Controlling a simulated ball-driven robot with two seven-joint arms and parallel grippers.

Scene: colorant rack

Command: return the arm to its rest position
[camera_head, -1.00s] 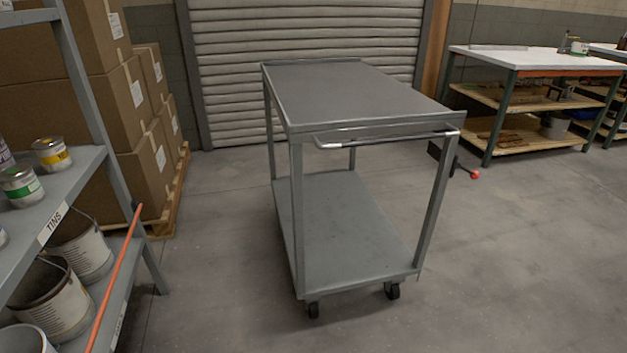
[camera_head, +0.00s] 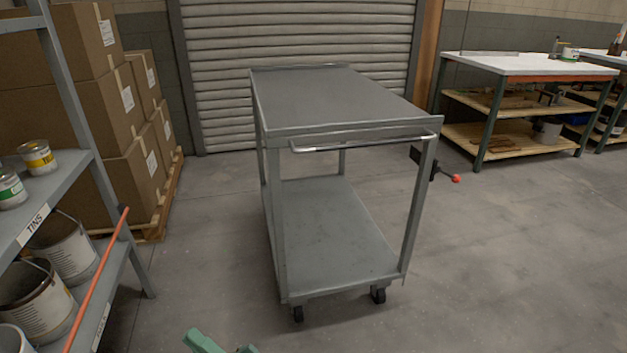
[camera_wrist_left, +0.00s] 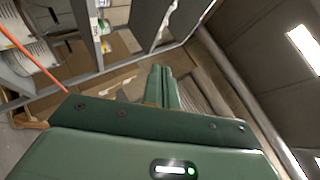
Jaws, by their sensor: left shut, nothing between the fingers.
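My left gripper (camera_head: 204,342) shows as a small green part at the bottom edge of the head view, in front of the cart and low down. In the left wrist view its two green fingers (camera_wrist_left: 162,88) lie together, shut with nothing between them. The rest of my left arm is below the picture. My right gripper is in neither view.
A grey two-shelf cart (camera_head: 335,95), empty, stands in the middle. A grey rack (camera_head: 62,182) with tins and buckets is at the left, an orange bar (camera_head: 97,280) along it. Boxes stand behind it. A workbench (camera_head: 530,64) is at the back right. Floor at the right is clear.

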